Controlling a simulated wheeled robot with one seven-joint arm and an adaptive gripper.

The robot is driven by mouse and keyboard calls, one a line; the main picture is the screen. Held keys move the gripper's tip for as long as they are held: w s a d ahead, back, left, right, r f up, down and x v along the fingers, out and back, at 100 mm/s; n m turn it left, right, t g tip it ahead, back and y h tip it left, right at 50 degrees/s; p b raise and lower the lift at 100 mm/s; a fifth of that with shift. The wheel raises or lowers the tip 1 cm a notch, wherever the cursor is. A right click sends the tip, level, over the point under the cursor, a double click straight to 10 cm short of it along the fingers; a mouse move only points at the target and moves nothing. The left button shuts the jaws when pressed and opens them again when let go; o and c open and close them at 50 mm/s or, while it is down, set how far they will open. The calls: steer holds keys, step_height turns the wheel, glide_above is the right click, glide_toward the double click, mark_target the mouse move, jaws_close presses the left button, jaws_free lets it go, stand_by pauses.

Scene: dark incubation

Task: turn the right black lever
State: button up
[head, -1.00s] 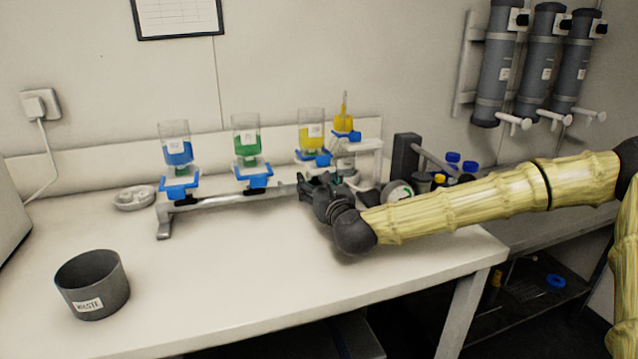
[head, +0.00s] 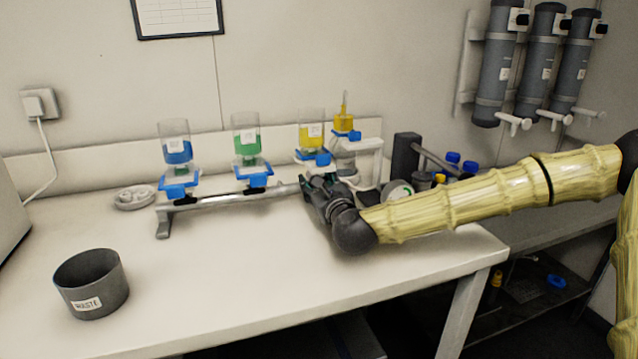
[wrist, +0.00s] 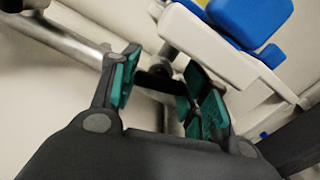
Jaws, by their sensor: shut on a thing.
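The right black lever (wrist: 155,79) shows in the wrist view between the teal pads of my gripper (wrist: 165,88), at a round fitting on the metal rail. My gripper (head: 318,182) is shut on this lever below the yellow bottle (head: 311,130). In the head view the gripper hides the lever. The other two black levers sit on the rail below the green bottle (head: 246,143) and the blue bottle (head: 174,150).
The metal rail (head: 228,200) runs along the bench. A waste bin (head: 92,290) stands front left. A yellow-filled flask (head: 344,122) stands on a white stand right of the yellow bottle. The bench's front middle is clear.

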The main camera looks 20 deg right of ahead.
steer(key=o, duration=1)
steer(key=s, duration=1.2)
steer(key=shift+d, duration=0.25)
